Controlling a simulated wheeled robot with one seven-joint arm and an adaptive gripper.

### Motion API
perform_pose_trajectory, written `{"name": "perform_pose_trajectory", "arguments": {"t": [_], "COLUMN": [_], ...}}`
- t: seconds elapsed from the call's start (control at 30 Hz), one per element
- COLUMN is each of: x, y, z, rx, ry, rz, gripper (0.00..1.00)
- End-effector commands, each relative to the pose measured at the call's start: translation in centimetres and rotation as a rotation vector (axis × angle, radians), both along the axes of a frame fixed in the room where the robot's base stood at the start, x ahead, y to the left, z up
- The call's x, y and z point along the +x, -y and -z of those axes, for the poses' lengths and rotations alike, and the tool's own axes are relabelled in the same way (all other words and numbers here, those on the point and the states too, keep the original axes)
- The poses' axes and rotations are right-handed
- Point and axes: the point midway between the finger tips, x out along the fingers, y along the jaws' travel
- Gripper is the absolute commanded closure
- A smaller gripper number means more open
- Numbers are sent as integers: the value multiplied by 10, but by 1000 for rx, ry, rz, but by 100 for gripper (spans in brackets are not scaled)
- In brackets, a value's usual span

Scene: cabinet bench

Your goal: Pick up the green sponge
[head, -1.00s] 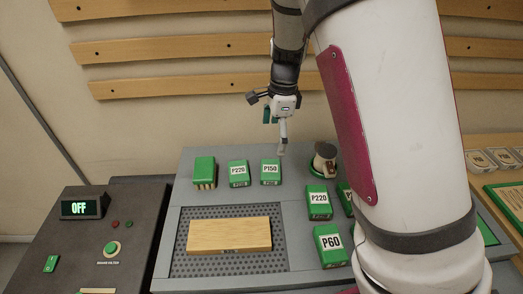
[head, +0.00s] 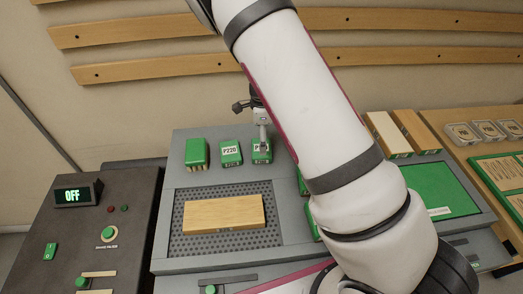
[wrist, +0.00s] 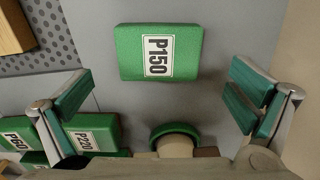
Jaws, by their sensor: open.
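A green sponge-like block labelled P150 (head: 261,157) lies on the grey bench top, right of a similar green block labelled P220 (head: 231,153). My gripper (head: 263,143) is directly above the P150 block in the head view, pointing down. In the wrist view the gripper (wrist: 160,97) is open and empty, and the P150 block (wrist: 159,52) lies between and slightly beyond the spread fingers. I cannot tell the exact height gap. A green block with a ribbed tan underside (head: 196,153) stands further left.
A wooden board (head: 223,213) lies on the perforated panel. Green P220 (wrist: 92,134) and P60 (wrist: 17,134) blocks and a round green-rimmed item (wrist: 176,138) are close by in the wrist view. A dark control box (head: 95,235) stands left. My arm hides part of the bench.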

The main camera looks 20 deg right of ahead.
Motion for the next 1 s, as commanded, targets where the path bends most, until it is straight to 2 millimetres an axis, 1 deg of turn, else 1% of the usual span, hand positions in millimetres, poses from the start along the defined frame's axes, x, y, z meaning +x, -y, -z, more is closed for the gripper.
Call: {"name": "perform_pose_trajectory", "arguments": {"t": [0.13, 0.3, 0.37, 0.47, 0.67, 0.77, 0.8, 0.87, 1.0], "x": [-3, -2, -2, -1, 0, 0, 0, 0, 0], "y": [-2, -3, -3, -3, -3, -3, -3, -3, -3], "z": [17, 39, 45, 49, 49, 49, 49, 49, 49], "rx": [-1, 0, 1, 0, 0, 0, 0, 0, 0], "ry": [-5, -4, -3, 0, 0, -1, -1, -1, -1], "rz": [1, 0, 0, -1, -1, -1, -1, -1, 0], "gripper": [0, 0, 0, 0, 0, 20, 29, 42, 42]}}
